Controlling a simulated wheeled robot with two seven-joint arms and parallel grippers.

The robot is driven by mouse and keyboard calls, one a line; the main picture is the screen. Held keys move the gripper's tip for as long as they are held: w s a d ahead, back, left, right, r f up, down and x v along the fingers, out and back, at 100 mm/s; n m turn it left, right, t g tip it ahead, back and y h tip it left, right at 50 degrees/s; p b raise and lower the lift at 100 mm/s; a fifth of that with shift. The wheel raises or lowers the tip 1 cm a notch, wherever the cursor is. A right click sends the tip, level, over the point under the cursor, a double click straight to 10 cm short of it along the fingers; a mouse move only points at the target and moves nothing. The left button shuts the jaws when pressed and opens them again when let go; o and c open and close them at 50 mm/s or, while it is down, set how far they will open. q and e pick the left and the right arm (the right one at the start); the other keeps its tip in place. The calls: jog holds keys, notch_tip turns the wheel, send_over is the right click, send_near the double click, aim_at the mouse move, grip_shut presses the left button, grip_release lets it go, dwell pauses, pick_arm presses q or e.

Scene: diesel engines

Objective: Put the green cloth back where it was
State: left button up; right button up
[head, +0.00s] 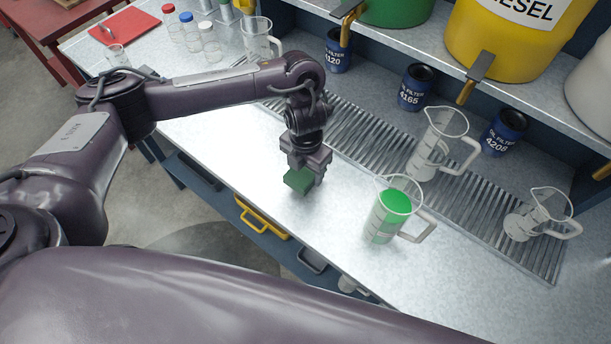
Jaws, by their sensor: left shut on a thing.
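The green cloth (298,180) is a small dark green folded piece in my left gripper (303,172). The left gripper points down and is shut on the cloth, over the front part of the metal worktop (240,155). I cannot tell whether the cloth touches the worktop. My right gripper is not in view.
A jug of green liquid (388,215) stands right of the gripper. Empty clear jugs (436,145) stand on or near the drain grate (375,135). Oil filter cans (416,88) stand behind, under a shelf with drums and taps. The worktop left of the gripper is clear.

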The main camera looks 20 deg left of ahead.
aim_at(306, 170)
pick_arm(q)
notch_tip(306, 170, down, 3)
jog(key=shift+s+b, duration=0.1)
jog(key=shift+b, duration=0.35)
jog(key=shift+f, duration=0.2)
jog(key=shift+f, duration=0.15)
jog(key=o, duration=0.9)
jog(key=shift+o, duration=0.2)
